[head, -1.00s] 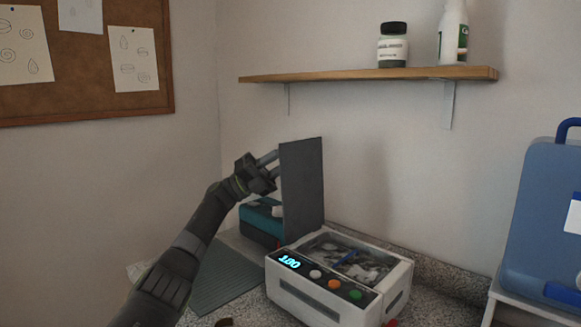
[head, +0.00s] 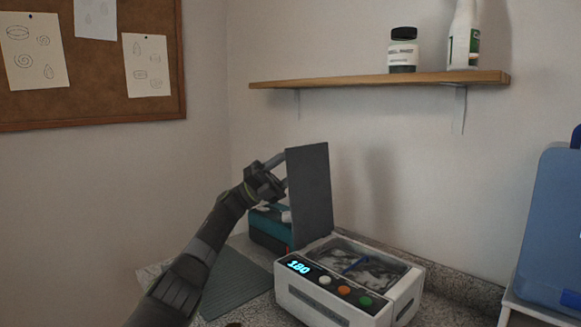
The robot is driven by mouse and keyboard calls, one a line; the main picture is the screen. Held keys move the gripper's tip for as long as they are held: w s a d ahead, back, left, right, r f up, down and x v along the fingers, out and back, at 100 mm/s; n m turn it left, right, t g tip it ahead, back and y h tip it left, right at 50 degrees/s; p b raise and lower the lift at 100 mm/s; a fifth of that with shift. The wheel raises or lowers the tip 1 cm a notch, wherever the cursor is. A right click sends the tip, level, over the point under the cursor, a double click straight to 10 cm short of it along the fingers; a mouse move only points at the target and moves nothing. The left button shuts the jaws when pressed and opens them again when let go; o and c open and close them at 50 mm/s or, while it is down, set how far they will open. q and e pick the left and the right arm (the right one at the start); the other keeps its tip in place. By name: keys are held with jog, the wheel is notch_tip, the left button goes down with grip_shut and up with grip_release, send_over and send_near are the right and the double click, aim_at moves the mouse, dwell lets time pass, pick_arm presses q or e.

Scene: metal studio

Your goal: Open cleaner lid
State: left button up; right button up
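The cleaner (head: 322,305) is a white box on the counter with a lit display reading 180 and white, orange and green buttons. My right gripper is not in view.
A teal box (head: 268,230) stands behind the lid, and a ribbed grey mat (head: 235,282) lies left of the cleaner. A wooden shelf (head: 380,80) holds a jar (head: 403,50) and a white bottle (head: 463,38). A blue case (head: 550,235) stands at the right.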

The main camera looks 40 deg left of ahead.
pick_arm(q)
jog(key=b+v, duration=0.7)
jog(key=v, duration=1)
jog(key=shift+a, duration=0.25)
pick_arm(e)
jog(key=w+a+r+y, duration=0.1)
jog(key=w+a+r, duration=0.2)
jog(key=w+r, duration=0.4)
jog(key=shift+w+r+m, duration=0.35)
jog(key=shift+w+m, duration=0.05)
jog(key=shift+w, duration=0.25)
pick_arm(q)
jog(key=shift+s+f, duration=0.1)
